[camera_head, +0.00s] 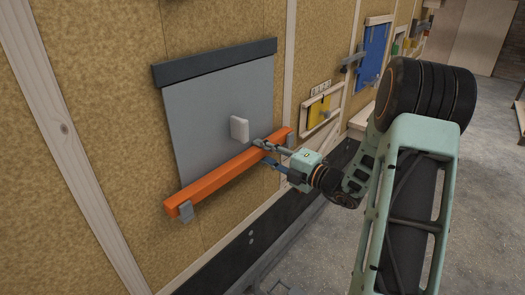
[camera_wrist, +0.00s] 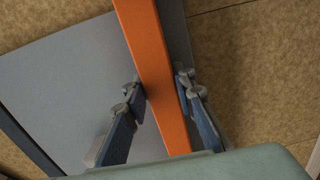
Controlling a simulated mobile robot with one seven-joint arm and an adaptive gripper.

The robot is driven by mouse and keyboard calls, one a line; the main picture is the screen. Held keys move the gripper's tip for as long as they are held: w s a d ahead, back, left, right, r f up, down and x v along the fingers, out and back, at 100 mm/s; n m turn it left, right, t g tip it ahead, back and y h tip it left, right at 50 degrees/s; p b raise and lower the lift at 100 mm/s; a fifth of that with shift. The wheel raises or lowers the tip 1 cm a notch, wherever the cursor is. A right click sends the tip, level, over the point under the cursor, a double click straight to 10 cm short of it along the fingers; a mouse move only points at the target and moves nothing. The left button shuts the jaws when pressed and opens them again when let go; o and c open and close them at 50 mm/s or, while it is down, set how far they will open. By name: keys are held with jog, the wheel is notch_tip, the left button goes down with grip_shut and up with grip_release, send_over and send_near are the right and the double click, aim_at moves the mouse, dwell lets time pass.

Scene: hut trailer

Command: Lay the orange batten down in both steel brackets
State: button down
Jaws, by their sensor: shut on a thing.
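The long orange batten (camera_head: 222,174) lies across the lower part of a grey panel in the head view, and crosses the wrist view (camera_wrist: 153,65) from the top. My gripper (camera_head: 262,153) is shut on it, right of its middle, with one finger on each side. One steel bracket (camera_head: 186,212) shows at the batten's left end, its grey plate in front of the lower edge. The other steel bracket (camera_head: 289,141) shows partly by the right end. I cannot tell whether the batten is fully seated in either bracket.
The grey panel (camera_head: 205,115) has a dark top strip (camera_head: 215,62) and a pale block handle (camera_head: 239,129) just above the batten. A dark ledge (camera_head: 235,250) runs along the wall's foot. A yellow hatch (camera_head: 319,112) and a blue hatch (camera_head: 374,50) are farther right.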

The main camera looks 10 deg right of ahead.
jog(key=c, duration=0.7)
grip_release()
jog(key=shift+c, duration=0.2)
jog(key=shift+s+d, duration=0.15)
jog(key=shift+s, duration=0.05)
jog(key=shift+p+v, duration=0.55)
jog(key=shift+v, duration=0.65)
jog(key=shift+s+f, duration=0.1)
jog(key=shift+f, duration=0.1)
jog(key=shift+s+d, duration=0.35)
jog(key=v, duration=0.8)
jog(key=shift+p, duration=0.35)
